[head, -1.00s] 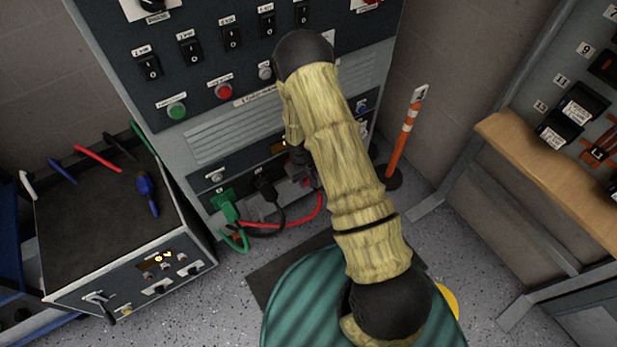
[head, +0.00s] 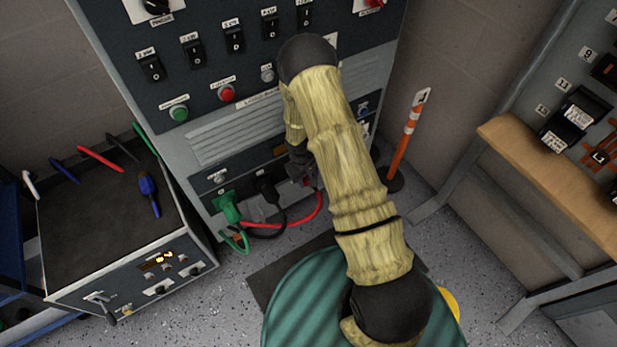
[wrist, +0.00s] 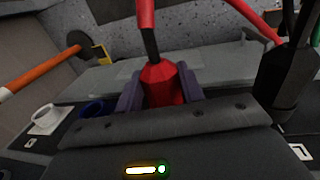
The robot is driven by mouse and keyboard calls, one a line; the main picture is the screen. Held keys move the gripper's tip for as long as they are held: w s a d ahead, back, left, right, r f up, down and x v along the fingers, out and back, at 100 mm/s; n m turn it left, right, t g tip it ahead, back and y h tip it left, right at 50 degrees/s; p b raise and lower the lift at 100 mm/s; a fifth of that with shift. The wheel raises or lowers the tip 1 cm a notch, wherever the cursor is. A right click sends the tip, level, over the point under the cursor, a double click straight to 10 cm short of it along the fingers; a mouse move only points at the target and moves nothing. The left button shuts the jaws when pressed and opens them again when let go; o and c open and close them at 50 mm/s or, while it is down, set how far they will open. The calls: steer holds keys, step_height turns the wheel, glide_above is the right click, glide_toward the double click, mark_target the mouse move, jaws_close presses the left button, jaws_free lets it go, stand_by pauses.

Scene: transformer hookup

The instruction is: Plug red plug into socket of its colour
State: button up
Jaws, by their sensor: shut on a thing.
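The red plug (wrist: 165,85) sits between the two fingers of my gripper (wrist: 162,92) in the wrist view. My gripper is shut on it, close to the lower panel of the cabinet. Its red cable (head: 320,207) hangs down in the head view and loops left along the floor. My arm hides most of the gripper and the plug in the head view. The plug's front end and the red socket are hidden, so I cannot tell whether the plug is in a socket.
A green plug (head: 228,206) and a black plug (head: 266,188) are at the panel, left of my gripper. The wrist view shows a white socket (wrist: 46,117) and a blue socket (wrist: 92,108). An orange-and-white post (head: 405,142) stands right of the cabinet.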

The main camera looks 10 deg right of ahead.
steer(key=shift+w, duration=0.15)
steer(key=o, duration=1.2)
steer(key=shift+r, duration=0.15)
steer(key=shift+a+r+p, duration=0.25)
steer(key=shift+r+p, duration=1.2)
steer(key=shift+r, duration=0.25)
steer(key=shift+a+r+p, duration=0.2)
steer(key=shift+r+p, duration=1.2)
steer(key=shift+r, duration=0.25)
steer(key=shift+s, duration=0.25)
steer(key=shift+r, duration=0.1)
steer(key=r+p, duration=0.1)
steer(key=r, duration=0.4)
steer(key=a+r+p, duration=0.1)
steer(key=r, duration=0.5)
steer(key=a+r+p, duration=0.1)
steer(key=r, duration=0.5)
steer(key=shift+s+a, duration=0.2)
steer(key=shift+s, duration=0.1)
